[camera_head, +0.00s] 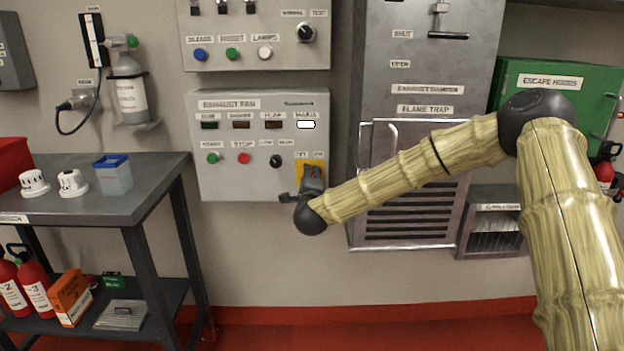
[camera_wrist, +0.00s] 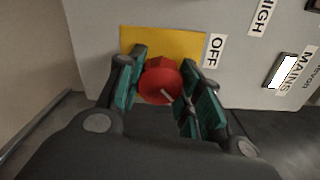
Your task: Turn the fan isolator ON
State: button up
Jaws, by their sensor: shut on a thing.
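The fan isolator is a red rotary knob (camera_wrist: 160,82) on a yellow plate (camera_wrist: 190,42), seen in the wrist view. The yellow plate also shows in the head view (camera_head: 301,172) at the lower right corner of the exhaust fan panel (camera_head: 228,181). My gripper (camera_wrist: 162,84) is shut on the red knob, one finger on each side of it. A pale mark runs across the knob's face, slanting. A label "OFF" (camera_wrist: 213,50) sits beside the plate. In the head view my gripper hides most of the knob.
A white "MAINS" lamp (camera_head: 306,125) is lit on the panel, and other lamps there look dark. A steel damper cabinet (camera_head: 372,60) stands just right of the panel. A steel table (camera_head: 140,185) stands at the left. Bare wall lies below the panel.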

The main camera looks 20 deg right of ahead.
jog(key=o, duration=1.1)
jog(key=shift+d+f, duration=0.15)
jog(key=shift+d, duration=0.1)
jog(key=shift+c, duration=0.2)
jog(key=shift+a, duration=0.1)
jog(key=shift+a, duration=0.1)
jog(key=v, duration=1.2)
